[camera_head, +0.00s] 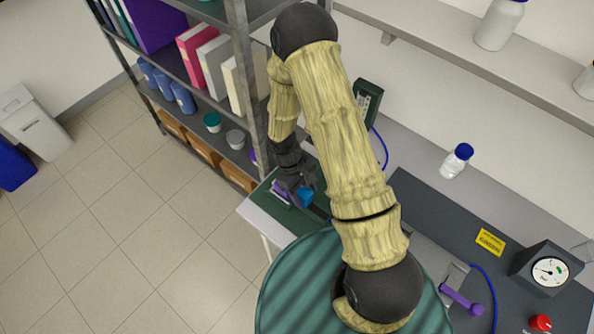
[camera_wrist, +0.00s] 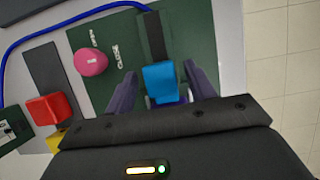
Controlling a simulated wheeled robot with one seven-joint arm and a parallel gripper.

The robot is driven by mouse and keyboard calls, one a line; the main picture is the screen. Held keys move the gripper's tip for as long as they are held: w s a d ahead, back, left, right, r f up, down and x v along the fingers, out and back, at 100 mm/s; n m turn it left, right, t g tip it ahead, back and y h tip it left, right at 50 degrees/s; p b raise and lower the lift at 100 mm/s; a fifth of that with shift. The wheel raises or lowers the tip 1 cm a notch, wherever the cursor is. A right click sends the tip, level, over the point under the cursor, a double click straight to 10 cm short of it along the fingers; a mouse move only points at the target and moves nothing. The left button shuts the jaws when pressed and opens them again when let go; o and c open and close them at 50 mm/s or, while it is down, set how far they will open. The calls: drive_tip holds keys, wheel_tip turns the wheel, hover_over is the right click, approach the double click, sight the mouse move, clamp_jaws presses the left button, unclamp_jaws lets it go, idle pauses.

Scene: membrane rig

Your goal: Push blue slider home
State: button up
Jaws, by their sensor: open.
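The blue slider (camera_wrist: 160,82) is a small block at the near end of a dark straight track (camera_wrist: 152,38) on a green panel (camera_wrist: 195,35). In the wrist view, my gripper (camera_wrist: 160,70) is open, with one dark purple finger on each side of the slider. Narrow gaps show between the fingers and the block. A bluish piece shows just below the slider, partly hidden by my gripper body. In the head view, the slider (camera_head: 305,196) is beside my gripper (camera_head: 294,192) over the green panel (camera_head: 277,226). Whether anything touches the slider is unclear.
A pink knob (camera_wrist: 91,62) stands on the panel, left of the track. A red block (camera_wrist: 48,108) and a blue cable (camera_wrist: 60,24) are further left. A shelf rack (camera_head: 243,90) stands close beside my arm. A bottle (camera_head: 456,161) and gauge (camera_head: 549,270) are on the bench.

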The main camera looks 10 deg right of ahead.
drive_tip(key=b+v, duration=0.4)
drive_tip(key=v, duration=1.3)
drive_tip(key=shift+f, duration=0.1)
drive_tip(key=s+d+r+m+t+y+b, duration=0.2)
drive_tip(key=s+d+m+t+b, duration=0.1)
drive_tip(key=s+d+m+t, duration=0.3)
drive_tip(key=s+d+m, duration=0.2)
drive_tip(key=d, duration=0.1)
drive_tip(key=shift+s+r+y+b, duration=0.2)
drive_tip(key=shift+y+b, duration=0.1)
drive_tip(key=shift+y, duration=0.1)
drive_tip(key=shift+d, duration=0.15)
drive_tip(key=shift+w, duration=0.1)
idle(0.8)
